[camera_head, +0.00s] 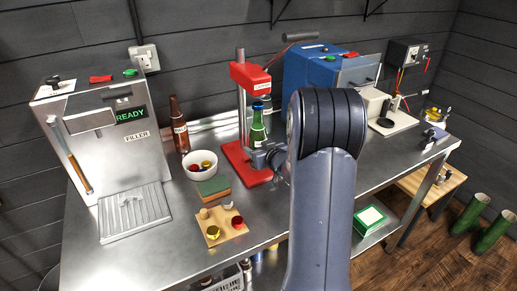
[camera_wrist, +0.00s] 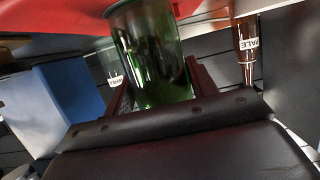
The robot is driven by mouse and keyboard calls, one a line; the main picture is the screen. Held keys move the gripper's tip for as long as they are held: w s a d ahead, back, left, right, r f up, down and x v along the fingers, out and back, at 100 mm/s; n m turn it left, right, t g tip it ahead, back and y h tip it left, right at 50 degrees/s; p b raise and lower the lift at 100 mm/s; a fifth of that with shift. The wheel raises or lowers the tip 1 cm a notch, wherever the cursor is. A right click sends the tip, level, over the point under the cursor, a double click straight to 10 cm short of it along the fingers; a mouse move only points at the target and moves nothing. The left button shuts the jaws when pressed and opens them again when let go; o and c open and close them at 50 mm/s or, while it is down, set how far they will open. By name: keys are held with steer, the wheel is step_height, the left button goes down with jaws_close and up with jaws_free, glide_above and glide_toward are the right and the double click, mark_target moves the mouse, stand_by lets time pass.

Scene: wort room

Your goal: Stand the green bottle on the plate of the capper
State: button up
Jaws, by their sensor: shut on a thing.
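The green bottle (camera_head: 257,128) is upright at the red capper (camera_head: 247,76), below its head and over its red base plate (camera_head: 240,152). My gripper (camera_head: 264,155) is shut on the green bottle from the front right. In the wrist view the green bottle (camera_wrist: 154,52) fills the space between the fingers, with the red of the capper (camera_wrist: 50,24) across the top. The bottle's foot is hidden by my gripper in the head view, so I cannot tell whether it touches the plate.
A brown bottle (camera_head: 179,125) and a white bowl of caps (camera_head: 201,165) stand left of the capper. A green-topped block (camera_head: 213,187) and a wooden board with caps (camera_head: 220,227) lie in front. The filler (camera_head: 95,140) is at left, a blue machine (camera_head: 310,72) at right.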

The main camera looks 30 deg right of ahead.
steer(key=o, duration=1)
steer(key=shift+o, duration=0.2)
steer(key=v, duration=1.1)
steer(key=shift+w, duration=0.2)
